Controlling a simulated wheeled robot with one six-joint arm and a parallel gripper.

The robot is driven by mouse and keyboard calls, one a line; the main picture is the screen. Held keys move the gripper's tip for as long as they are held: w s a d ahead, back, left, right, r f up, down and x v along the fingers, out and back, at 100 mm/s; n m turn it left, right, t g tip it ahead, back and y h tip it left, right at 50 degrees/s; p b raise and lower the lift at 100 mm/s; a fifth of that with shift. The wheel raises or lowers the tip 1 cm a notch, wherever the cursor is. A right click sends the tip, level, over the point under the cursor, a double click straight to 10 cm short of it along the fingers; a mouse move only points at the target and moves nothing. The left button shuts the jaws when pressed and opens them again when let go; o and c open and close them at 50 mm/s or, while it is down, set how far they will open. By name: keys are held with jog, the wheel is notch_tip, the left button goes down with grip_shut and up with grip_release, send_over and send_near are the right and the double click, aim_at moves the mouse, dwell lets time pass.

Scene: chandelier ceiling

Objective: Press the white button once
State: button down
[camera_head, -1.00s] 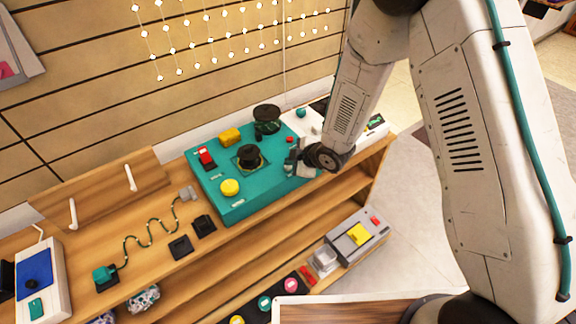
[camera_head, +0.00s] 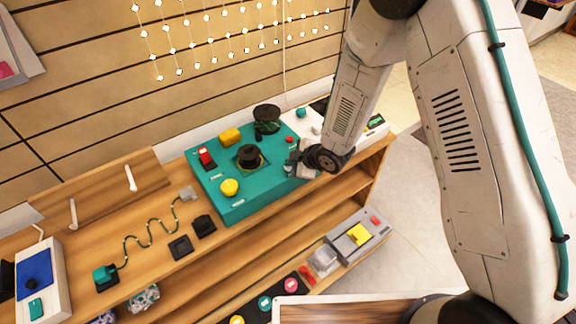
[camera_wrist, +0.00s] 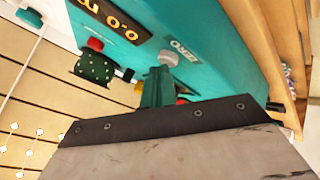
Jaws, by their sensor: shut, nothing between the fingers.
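The white button (camera_wrist: 171,57) shows in the wrist view as a pale round knob on the teal console (camera_wrist: 215,60), beside a small white label. My gripper (camera_wrist: 158,80) is shut and empty, its narrow teal fingers reaching up to just by the button. I cannot tell whether they touch it. In the head view my gripper (camera_head: 293,159) is at the right end of the teal console (camera_head: 237,207), low over its top. There the white button is hidden behind my gripper and wrist.
The console also carries a red button (camera_head: 290,139), a black knob (camera_head: 249,154), a yellow button (camera_head: 229,187), a yellow block (camera_head: 230,136), a red switch (camera_head: 205,157) and a dark round dish (camera_head: 267,118). A wooden shelf (camera_head: 345,184) supports it.

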aim_at(291, 168)
jog(key=shift+r, duration=0.85)
jog(key=shift+r, duration=2.5)
